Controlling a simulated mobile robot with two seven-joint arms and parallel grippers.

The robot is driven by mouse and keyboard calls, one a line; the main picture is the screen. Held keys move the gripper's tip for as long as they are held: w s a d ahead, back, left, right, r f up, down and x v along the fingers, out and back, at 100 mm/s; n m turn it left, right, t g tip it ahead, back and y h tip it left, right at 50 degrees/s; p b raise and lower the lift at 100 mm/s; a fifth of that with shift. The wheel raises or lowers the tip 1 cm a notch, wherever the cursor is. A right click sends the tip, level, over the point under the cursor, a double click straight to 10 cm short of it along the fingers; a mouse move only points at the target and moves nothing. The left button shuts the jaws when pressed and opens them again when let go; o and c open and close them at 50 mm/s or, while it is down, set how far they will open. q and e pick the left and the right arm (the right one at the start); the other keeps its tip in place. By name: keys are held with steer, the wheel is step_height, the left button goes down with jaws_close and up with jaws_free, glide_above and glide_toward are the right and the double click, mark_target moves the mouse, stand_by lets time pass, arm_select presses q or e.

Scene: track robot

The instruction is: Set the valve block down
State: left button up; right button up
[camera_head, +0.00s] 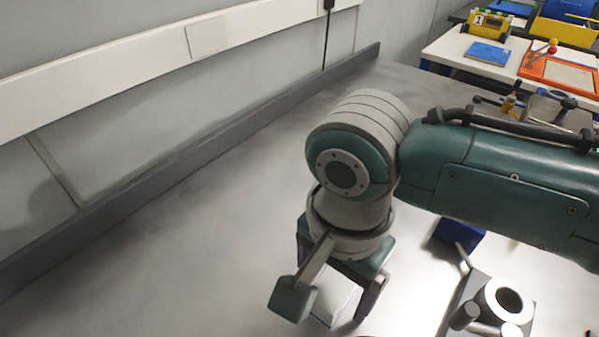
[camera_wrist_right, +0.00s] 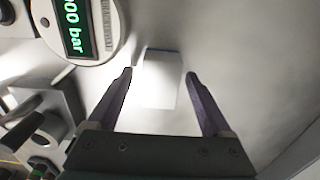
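A pale, plain block (camera_wrist_right: 160,82) with a blue edge at its far end may be the valve block. It lies between the two fingers of my right gripper (camera_wrist_right: 160,75) in the right wrist view, with a gap on each side. In the head view my right gripper (camera_head: 330,304) points down over the grey bench, its fingers spread, and part of the pale block (camera_head: 333,300) shows between them. It seems to be on or just above the bench; its contact is hidden. My left gripper is not in view.
A grey metal fixture with a hollow cylinder (camera_head: 508,300) stands right of the gripper. A blue box (camera_head: 460,233) is behind it. A round gauge reading "bar" (camera_wrist_right: 85,25) is close by in the wrist view. The bench (camera_head: 190,250) left of the gripper is clear, up to a wall ledge.

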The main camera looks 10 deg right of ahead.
jaws_close()
stand_by(0.5)
